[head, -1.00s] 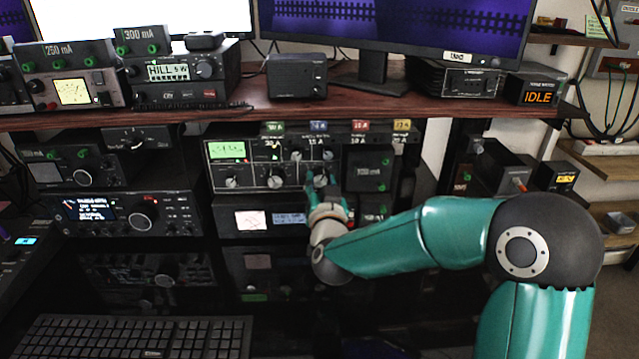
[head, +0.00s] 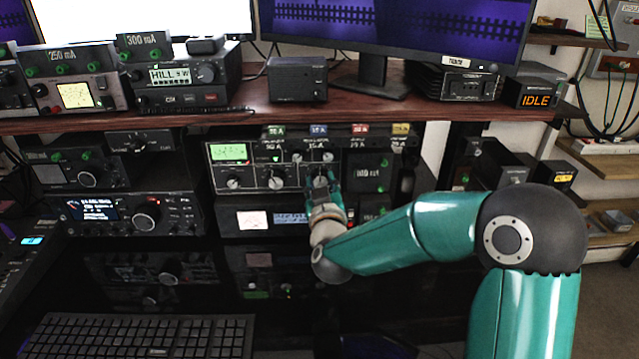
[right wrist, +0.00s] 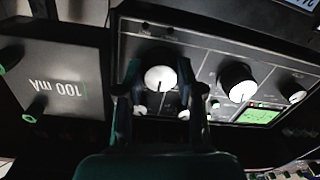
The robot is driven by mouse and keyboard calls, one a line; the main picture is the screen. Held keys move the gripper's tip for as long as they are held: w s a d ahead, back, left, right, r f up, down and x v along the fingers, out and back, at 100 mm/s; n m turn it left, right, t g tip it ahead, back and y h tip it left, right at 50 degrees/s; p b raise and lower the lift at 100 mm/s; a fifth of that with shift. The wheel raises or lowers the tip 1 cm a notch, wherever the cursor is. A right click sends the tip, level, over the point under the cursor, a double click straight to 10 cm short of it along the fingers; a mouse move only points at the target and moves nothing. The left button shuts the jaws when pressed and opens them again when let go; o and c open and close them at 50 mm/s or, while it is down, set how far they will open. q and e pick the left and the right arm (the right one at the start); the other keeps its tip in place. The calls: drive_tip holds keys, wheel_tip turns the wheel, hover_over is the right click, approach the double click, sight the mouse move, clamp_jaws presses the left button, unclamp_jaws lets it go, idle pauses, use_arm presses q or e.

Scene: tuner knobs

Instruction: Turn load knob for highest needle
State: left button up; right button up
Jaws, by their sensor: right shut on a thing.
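The tuner (head: 258,166) is a black-faced box on the middle shelf with a lit green needle meter (head: 229,152). A row of pale knobs runs below, such as a left knob (head: 233,183) and a middle knob (head: 276,182). My right gripper (head: 322,182) is at the right-hand large knob. In the right wrist view, its fingers are shut on either side of this white-faced knob (right wrist: 160,78) with a dark pointer line. The meter also shows in that view (right wrist: 258,115). The knob labels and the needle's exact reading are too small to read. My left gripper is not in view.
A box marked 100 mA (right wrist: 55,85) stands beside the tuner. Another unit with a pale meter (head: 251,220) sits right below it. A wooden shelf edge (head: 200,121) runs above. A keyboard (head: 140,335) lies at the lower left.

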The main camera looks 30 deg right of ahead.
drive_tip(key=shift+w+a+r, duration=0.1)
drive_tip(key=shift+a+r, duration=0.05)
drive_tip(key=shift+r, duration=0.05)
drive_tip(key=o, duration=1.2)
drive_tip(key=shift+f, duration=0.1)
drive_tip(key=shift+c, duration=0.2)
drive_tip(key=v, duration=1.2)
